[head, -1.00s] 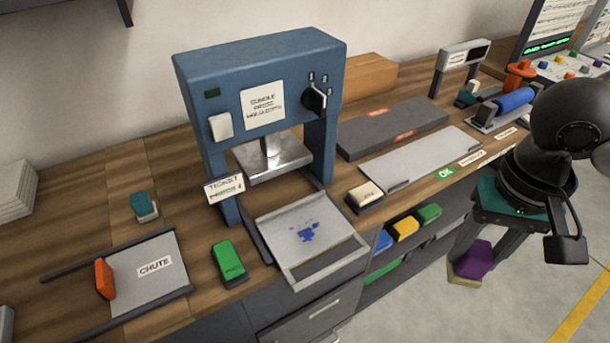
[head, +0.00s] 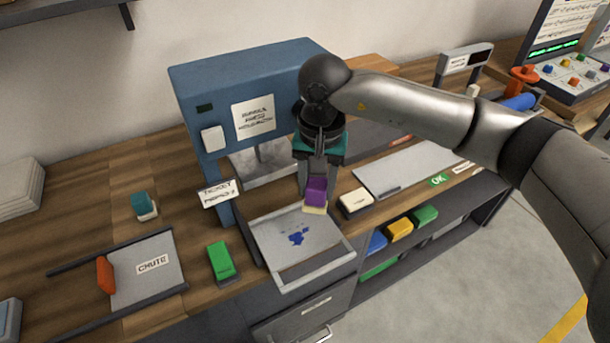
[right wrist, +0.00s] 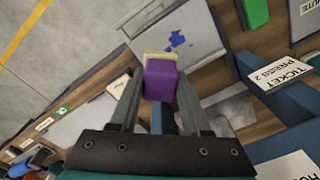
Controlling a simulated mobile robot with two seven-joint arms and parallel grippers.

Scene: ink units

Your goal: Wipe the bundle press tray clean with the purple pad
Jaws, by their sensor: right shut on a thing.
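The bundle press tray (head: 326,263) is a pale grey tray pulled out in front of the blue press (head: 190,88). A blue ink stain (head: 297,237) lies on its floor; the stain also shows in the right wrist view (right wrist: 177,42). My right gripper (head: 316,184) is shut on the purple pad (head: 316,190), which has a cream underside. The pad is above the tray's back right side, and appears clear of the tray surface. In the right wrist view the pad (right wrist: 160,80) sits between the two fingers. My left gripper is not in view.
A green block (head: 221,261) stands left of the tray, and a cream-topped block (head: 355,200) stands to its right. The ticket sign (head: 217,193) is at the press's left leg. The chute plate (head: 150,280) lies farther left. Coloured blocks (head: 400,229) sit on the shelf below.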

